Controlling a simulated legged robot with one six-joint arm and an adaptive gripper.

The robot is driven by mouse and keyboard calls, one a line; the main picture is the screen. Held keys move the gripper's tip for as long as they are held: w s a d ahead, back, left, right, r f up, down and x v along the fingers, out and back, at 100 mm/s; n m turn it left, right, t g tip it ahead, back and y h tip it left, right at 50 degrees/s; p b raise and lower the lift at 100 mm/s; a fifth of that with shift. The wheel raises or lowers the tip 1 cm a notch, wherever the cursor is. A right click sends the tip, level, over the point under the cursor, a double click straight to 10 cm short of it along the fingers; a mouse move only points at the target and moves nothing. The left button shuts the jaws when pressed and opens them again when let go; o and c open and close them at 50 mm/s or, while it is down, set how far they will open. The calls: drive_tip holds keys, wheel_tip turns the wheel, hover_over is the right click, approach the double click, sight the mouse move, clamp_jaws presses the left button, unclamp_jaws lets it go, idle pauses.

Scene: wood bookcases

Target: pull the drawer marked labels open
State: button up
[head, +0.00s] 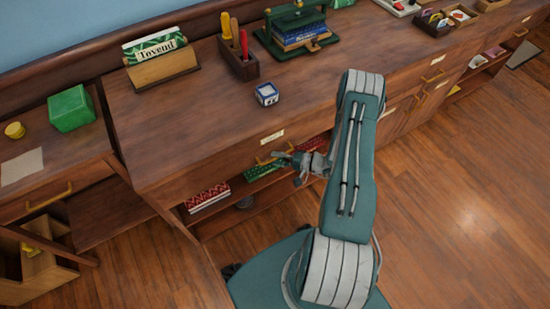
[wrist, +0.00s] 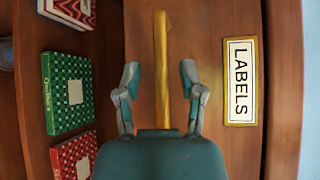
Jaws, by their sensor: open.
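The labels drawer front (wrist: 210,30) is wood and carries a white plate (wrist: 240,80) reading LABELS, turned sideways in the wrist view. Its brass bar handle (wrist: 161,60) runs between the two fingers of my gripper (wrist: 160,80). The fingers are open, one on each side of the handle, with a gap visible on both sides. In the head view, my gripper (head: 291,167) is at the front of the wooden counter, by the handle (head: 268,159) below the small label plate (head: 272,136). The drawer front looks flush with the counter.
An open shelf below holds red patterned boxes (head: 208,197) and green ones (head: 264,171). On the counter top (head: 190,110) stand a blue-and-white cube (head: 267,94), a tool holder (head: 240,62) and a green press (head: 298,30). Floor (head: 450,190) is clear at right.

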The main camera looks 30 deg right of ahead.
drive_tip(key=shift+w+a, duration=0.25)
drive_tip(key=shift+w, duration=0.05)
drive_tip(key=shift+d, duration=0.1)
drive_tip(key=shift+f, duration=0.1)
clamp_jaws()
drive_tip(key=shift+s, duration=0.15)
